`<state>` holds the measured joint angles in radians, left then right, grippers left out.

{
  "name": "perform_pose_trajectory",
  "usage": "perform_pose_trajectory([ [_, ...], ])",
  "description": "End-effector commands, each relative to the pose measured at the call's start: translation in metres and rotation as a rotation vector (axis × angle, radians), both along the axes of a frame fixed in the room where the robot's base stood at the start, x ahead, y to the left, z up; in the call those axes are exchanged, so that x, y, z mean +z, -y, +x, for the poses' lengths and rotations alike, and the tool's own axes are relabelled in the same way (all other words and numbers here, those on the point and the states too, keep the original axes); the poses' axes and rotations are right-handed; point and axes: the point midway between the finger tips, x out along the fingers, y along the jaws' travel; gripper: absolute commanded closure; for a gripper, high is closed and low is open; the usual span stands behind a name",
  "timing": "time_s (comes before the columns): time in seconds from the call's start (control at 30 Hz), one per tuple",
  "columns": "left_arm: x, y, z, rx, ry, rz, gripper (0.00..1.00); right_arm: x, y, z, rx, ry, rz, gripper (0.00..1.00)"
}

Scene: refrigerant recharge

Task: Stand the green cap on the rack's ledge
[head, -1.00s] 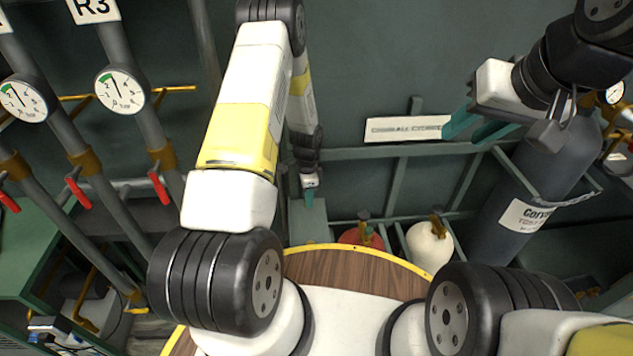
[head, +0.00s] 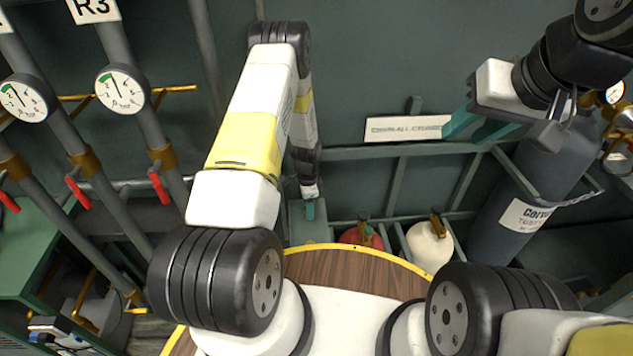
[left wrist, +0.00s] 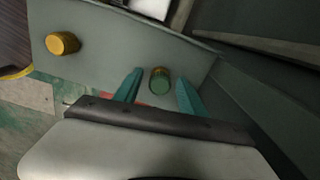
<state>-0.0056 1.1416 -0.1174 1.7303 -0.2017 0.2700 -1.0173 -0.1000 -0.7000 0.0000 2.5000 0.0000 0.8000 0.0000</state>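In the left wrist view, the green cap (left wrist: 159,86), a short cylinder with a brass-coloured side, is on the grey-green ledge (left wrist: 105,55). My left gripper (left wrist: 160,77) is open, with one teal finger on each side of the cap and a visible gap to both. Whether the cap rests fully on the surface is hard to tell. In the head view my left gripper (head: 309,209) is small, down by the rack's ledge (head: 296,232); the cap cannot be made out there. My right gripper (head: 474,126) is open and empty in front of the rack rail.
A yellow cap (left wrist: 62,43) stands on the same ledge, to the left. In the head view, a red cylinder (head: 352,237) and a cream cylinder (head: 430,247) stand in the rack; a large grey cylinder (head: 530,190) is at right. Gauged pipes (head: 120,90) stand at left.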

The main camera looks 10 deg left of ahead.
Motion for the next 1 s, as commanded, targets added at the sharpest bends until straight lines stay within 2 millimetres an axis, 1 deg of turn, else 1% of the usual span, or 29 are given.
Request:
perform_pose_trajectory([
  [0.27, 0.001, 0.000, 0.000, 0.000, 0.000, 0.000, 0.51, 0.000, 0.000, 0.000, 0.000, 0.000, 0.000, 0.64],
  [0.37, 0.006, 0.000, 0.000, 0.000, 0.001, -0.001, 0.51, 0.000, 0.000, 0.000, 0.000, 0.000, 0.000, 0.64],
  [0.47, 0.019, 0.000, 0.001, 0.000, 0.004, -0.001, 0.51, 0.000, 0.000, 0.000, 0.000, 0.000, 0.000, 0.64],
  [0.8, 0.090, 0.000, 0.001, 0.001, 0.004, -0.001, 0.51, 0.000, 0.000, 0.000, 0.000, 0.000, 0.000, 0.64],
  [0.9, 0.106, 0.000, 0.001, 0.000, 0.002, 0.000, 0.51, 0.000, 0.000, 0.000, 0.000, 0.000, 0.000, 0.64],
  [1.0, 0.116, 0.000, 0.000, 0.000, 0.000, 0.000, 0.51, 0.000, 0.000, 0.000, 0.000, 0.000, 0.000, 0.64],
])
